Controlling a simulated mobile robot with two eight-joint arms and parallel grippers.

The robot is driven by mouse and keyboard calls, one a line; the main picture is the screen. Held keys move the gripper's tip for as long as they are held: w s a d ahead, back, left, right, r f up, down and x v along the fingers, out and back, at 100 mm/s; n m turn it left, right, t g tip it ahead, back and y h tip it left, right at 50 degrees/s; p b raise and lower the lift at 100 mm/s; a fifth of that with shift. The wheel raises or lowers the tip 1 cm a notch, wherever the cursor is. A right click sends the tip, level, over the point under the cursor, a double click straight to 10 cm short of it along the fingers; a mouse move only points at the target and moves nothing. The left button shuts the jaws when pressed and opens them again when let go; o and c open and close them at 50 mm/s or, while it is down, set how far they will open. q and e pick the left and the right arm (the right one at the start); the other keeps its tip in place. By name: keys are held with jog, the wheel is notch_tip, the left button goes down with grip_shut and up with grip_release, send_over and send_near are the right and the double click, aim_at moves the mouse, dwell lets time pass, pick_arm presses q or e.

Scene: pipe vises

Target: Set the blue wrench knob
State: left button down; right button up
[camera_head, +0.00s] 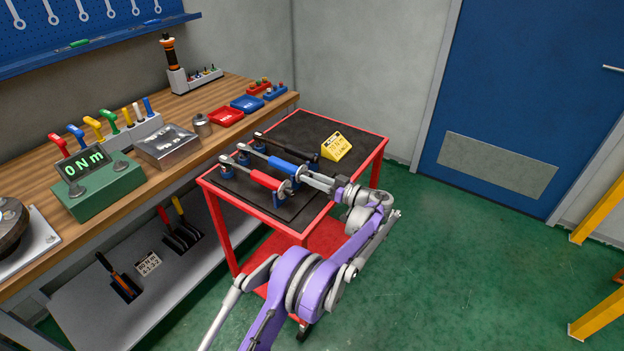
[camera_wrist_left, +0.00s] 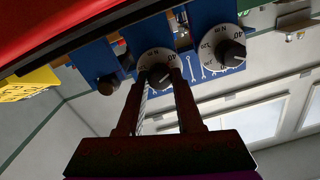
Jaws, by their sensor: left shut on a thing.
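The blue wrench (camera_head: 290,167) lies on the red cart between a red-handled wrench (camera_head: 264,179) and a black one (camera_head: 287,146). My left gripper (camera_head: 318,181) is at the blue wrench's near right end. In the left wrist view, my left gripper's fingers (camera_wrist_left: 157,78) close on the dark knob (camera_wrist_left: 158,71) of the middle white dial (camera_wrist_left: 153,56). A 40 shows on that dial, but its setting cannot be read. Another white dial (camera_wrist_left: 208,44) with a dark knob is to the right, and a plain dark knob (camera_wrist_left: 108,85) is to the left. My right gripper is out of view.
The cart (camera_head: 375,150) also bears a yellow sign block (camera_head: 336,147). The wooden bench (camera_head: 220,148) on the left holds a green box (camera_head: 100,188) whose display reads 0 Nm, and red (camera_head: 226,117) and blue (camera_head: 247,103) trays. Green floor (camera_head: 450,250) right of the cart is clear.

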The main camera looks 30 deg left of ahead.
pick_arm(q)
jog(key=m+b, duration=0.1)
jog(key=m, duration=0.3)
jog(key=shift+f, duration=0.1)
jog(key=m+b, duration=0.2)
jog(key=m, duration=0.3)
jog(key=m+b, duration=0.1)
jog(key=m, duration=0.3)
jog(key=shift+m+b, duration=0.55)
jog(key=shift+m, duration=1.35)
jog(key=c, duration=0.5)
grip_release()
jog(key=shift+c, duration=0.2)
jog(key=d, duration=1.1)
jog(key=shift+s+f, duration=0.2)
jog(key=shift+s, duration=0.2)
